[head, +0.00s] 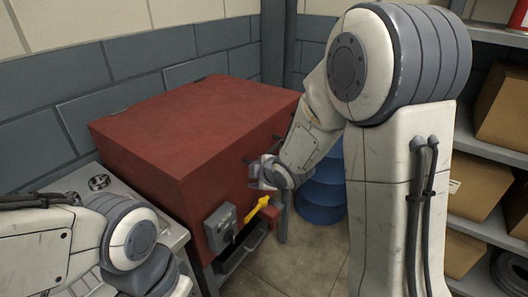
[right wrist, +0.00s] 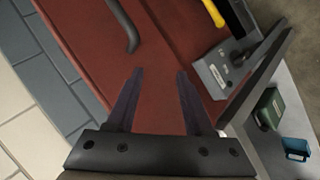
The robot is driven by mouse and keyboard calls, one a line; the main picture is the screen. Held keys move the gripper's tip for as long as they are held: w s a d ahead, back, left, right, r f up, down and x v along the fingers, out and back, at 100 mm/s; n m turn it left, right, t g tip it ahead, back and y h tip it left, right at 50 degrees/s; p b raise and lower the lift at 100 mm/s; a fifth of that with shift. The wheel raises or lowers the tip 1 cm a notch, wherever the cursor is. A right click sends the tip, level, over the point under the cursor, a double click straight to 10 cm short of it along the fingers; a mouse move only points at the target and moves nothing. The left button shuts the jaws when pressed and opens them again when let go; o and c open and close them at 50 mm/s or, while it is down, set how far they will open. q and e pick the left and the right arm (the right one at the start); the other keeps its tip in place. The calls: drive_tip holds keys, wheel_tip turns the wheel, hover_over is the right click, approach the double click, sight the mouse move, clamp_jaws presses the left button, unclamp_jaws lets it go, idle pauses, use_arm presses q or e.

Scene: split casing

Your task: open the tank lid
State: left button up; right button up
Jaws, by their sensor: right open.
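The red tank (head: 165,150) stands against the wall, its flat lid (head: 195,115) appearing shut. A dark bar handle (right wrist: 124,28) on the red surface shows in the right wrist view. My right gripper (right wrist: 160,75) is open and empty, its two dark fingers pointing towards the red surface with the handle beyond and left of the fingertips. I cannot tell if the fingers touch the tank. In the head view my right wrist is close to the tank's front and hides part of it. My left arm is at the lower left, its gripper out of sight.
A grey box (head: 220,228) and yellow lever (head: 262,207) sit on the tank's front. A blue drum (head: 322,195) stands behind my right arm. Shelves with cardboard boxes (head: 505,108) line the right. Green (right wrist: 270,108) and blue (right wrist: 296,148) items lie beside the tank. Floor is clear in front.

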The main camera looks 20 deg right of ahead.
drive_tip(key=w+d+f+n+t, duration=0.2)
drive_tip(key=w+d+n+t, duration=0.15)
drive_tip(key=d, duration=0.35)
drive_tip(key=n+t+y+b, duration=0.1)
drive_tip(key=n+t+y, duration=0.1)
drive_tip(key=n, duration=0.1)
approach(270, 150)
drive_tip(key=x, duration=0.3)
drive_tip(key=p+x, duration=0.1)
drive_tip(key=x, duration=0.6)
drive_tip(key=shift+w+d+f+p, duration=0.1)
drive_tip(key=shift+f+p, duration=0.3)
drive_tip(key=shift+f, duration=0.05)
clamp_jaws()
